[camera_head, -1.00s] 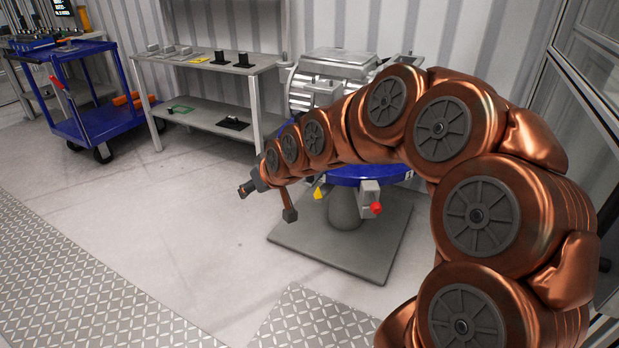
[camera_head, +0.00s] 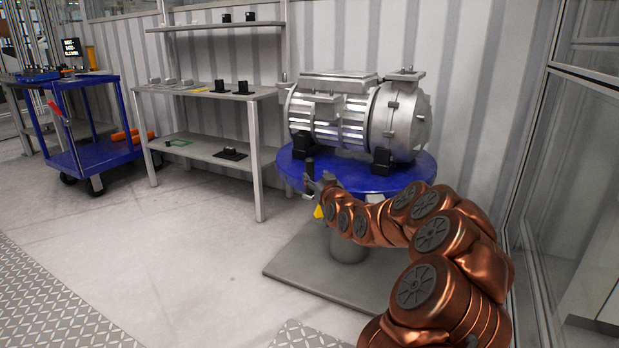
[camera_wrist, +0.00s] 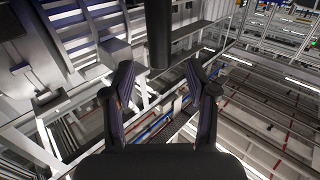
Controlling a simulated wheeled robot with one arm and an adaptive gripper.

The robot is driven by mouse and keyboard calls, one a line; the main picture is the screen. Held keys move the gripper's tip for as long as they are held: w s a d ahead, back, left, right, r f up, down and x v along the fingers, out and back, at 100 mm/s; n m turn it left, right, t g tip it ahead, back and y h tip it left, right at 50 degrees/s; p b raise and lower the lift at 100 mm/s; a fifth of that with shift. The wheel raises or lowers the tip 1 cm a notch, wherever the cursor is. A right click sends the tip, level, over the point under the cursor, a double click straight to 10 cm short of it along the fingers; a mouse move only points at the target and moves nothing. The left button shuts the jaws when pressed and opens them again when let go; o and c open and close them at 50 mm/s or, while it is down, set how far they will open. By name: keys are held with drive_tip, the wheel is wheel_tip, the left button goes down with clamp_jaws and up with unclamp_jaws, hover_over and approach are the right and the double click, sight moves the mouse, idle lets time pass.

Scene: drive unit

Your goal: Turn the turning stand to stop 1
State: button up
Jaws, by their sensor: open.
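The turning stand has a round blue top (camera_head: 425,165) on a grey pedestal and base plate (camera_head: 300,262). A silver drive unit (camera_head: 345,115) rests on it on black feet. A yellow pointer (camera_head: 318,212) shows below the top's front-left edge. A black upright handle (camera_head: 309,168) stands at that edge. My gripper (camera_head: 322,183) is right beside it, open. In the wrist view, a dark post (camera_wrist: 158,35), apparently this handle, lies in line with the gap between the open fingers (camera_wrist: 160,75); whether it touches them I cannot tell. My arm hides part of the stand's front.
A grey shelf bench (camera_head: 215,155) with small parts stands left of the stand. A blue cart (camera_head: 95,155) is farther left. A glass-panelled frame (camera_head: 570,190) closes the right side. The floor at front left is clear.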

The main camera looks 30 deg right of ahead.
sight(311, 169)
drive_tip(key=shift+w+d, duration=0.15)
drive_tip(key=shift+w, duration=0.35)
drive_tip(key=shift+b+x, duration=0.7)
drive_tip(key=shift+x, duration=2.6)
clamp_jaws()
